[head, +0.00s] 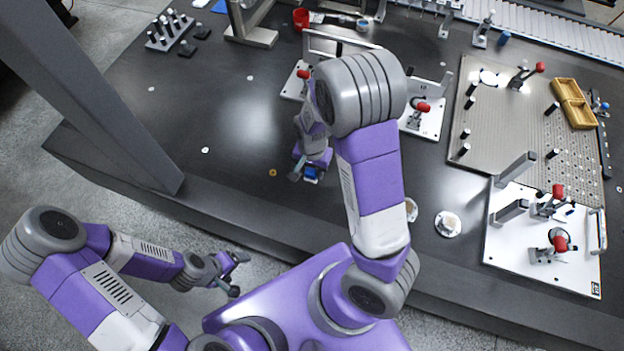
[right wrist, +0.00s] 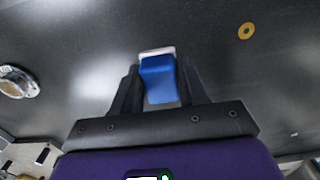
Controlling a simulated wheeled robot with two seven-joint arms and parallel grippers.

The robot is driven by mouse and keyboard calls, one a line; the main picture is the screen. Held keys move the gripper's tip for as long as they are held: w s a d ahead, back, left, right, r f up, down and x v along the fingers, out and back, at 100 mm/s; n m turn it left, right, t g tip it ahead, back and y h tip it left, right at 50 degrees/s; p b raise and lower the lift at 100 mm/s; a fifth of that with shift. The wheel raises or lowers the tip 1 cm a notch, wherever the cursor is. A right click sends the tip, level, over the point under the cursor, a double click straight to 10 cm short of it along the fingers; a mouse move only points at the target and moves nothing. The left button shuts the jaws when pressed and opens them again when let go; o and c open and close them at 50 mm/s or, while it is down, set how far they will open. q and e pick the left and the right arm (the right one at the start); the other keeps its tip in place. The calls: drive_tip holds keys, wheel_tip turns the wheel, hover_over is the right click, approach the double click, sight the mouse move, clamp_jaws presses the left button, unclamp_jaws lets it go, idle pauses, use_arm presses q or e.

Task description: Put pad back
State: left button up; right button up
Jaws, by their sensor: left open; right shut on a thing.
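The pad (head: 311,173) is a small blue block. In the right wrist view the pad (right wrist: 158,80) is blue with a pale strip along its far end and sits between two dark fingers. My right gripper (head: 306,176) is shut on it over the dark table near the front edge; it also shows in the right wrist view (right wrist: 158,90). I cannot tell whether the pad touches the table. My left gripper (head: 234,274) is open and empty, in front of the table's edge. My right arm hides part of the table's middle.
The dark table (head: 225,110) is mostly clear left of my right arm. An orange washer (head: 273,173) and two round pale discs, one at right (head: 448,223), lie near the front. A white clamp plate (head: 540,270) and perforated plate (head: 500,120) stand right. A grey post (head: 100,100) rises at left.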

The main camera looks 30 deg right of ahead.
sight(312, 184)
wheel_tip(312, 184, down, 5)
drive_tip(key=shift+r+b, duration=0.15)
drive_tip(key=shift+b, duration=0.55)
drive_tip(key=shift+w+f, duration=0.1)
drive_tip(key=shift+f, duration=0.15)
drive_tip(key=shift+f, duration=0.3)
drive_tip(key=o, duration=1.1)
drive_tip(key=shift+r, duration=0.1)
drive_tip(key=r+p, duration=0.1)
drive_tip(key=r, duration=0.1)
drive_tip(key=r+p, duration=0.1)
drive_tip(key=r, duration=0.2)
drive_tip(key=s+r+p, duration=0.1)
drive_tip(key=r, duration=0.1)
drive_tip(key=shift+r, duration=0.35)
